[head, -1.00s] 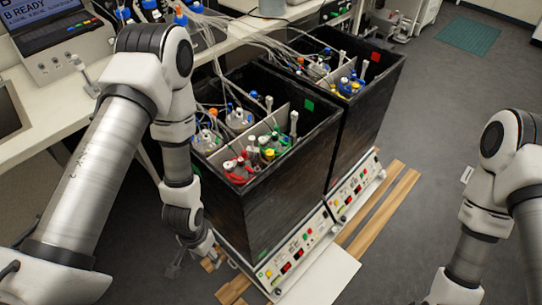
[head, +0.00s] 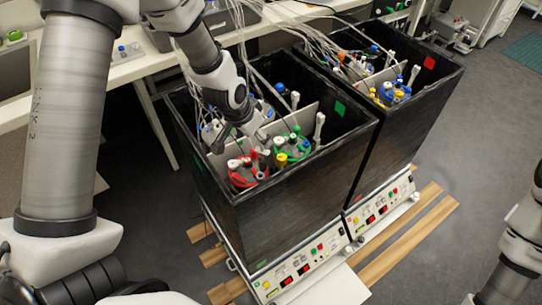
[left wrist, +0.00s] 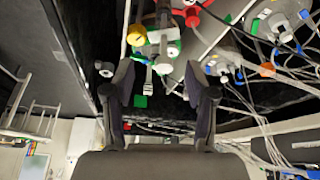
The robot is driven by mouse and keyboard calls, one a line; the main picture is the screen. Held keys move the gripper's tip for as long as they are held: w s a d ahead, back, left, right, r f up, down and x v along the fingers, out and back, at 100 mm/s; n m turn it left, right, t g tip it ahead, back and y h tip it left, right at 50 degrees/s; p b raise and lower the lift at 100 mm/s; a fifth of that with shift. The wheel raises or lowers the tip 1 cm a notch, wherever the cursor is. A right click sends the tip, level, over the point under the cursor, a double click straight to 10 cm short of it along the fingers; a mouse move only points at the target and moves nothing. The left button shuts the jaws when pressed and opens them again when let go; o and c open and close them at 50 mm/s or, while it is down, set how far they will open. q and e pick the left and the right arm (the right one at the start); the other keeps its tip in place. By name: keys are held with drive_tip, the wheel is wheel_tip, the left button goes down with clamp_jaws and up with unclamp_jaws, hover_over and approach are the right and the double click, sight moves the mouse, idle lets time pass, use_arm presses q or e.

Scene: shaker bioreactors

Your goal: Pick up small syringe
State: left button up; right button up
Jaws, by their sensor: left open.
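My left gripper (head: 241,137) reaches down into the open top of the nearer black box, above its red-marked vessel. In the left wrist view its two fingers (left wrist: 158,95) are spread apart with nothing gripped between them. White syringe-like parts stand upright by the vessels in the head view, one beside the green-marked vessel (head: 319,124) and one farther back (head: 295,100). In the left wrist view a pale syringe-like part (left wrist: 165,62) shows beyond and between the fingertips, apart from them. I cannot tell for certain which is the small syringe. My right gripper is out of view.
The nearer black box (head: 290,190) has high walls close around my left gripper. A second black box (head: 415,120) stands beside it with more vessels. Many thin tubes (head: 285,40) run across the back. A white bench (head: 120,70) lies behind; grey floor is open at right.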

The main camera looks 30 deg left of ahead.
sight(262, 151)
use_arm(q)
drive_tip(key=x, duration=0.6)
drive_tip(key=a+x, duration=0.1)
drive_tip(key=x, duration=0.2)
drive_tip(key=shift+s+d+f, duration=0.1)
drive_tip(key=shift+s+f, duration=0.15)
drive_tip(key=shift+f, duration=0.2)
drive_tip(key=shift+s, duration=0.1)
drive_tip(key=c, duration=0.8)
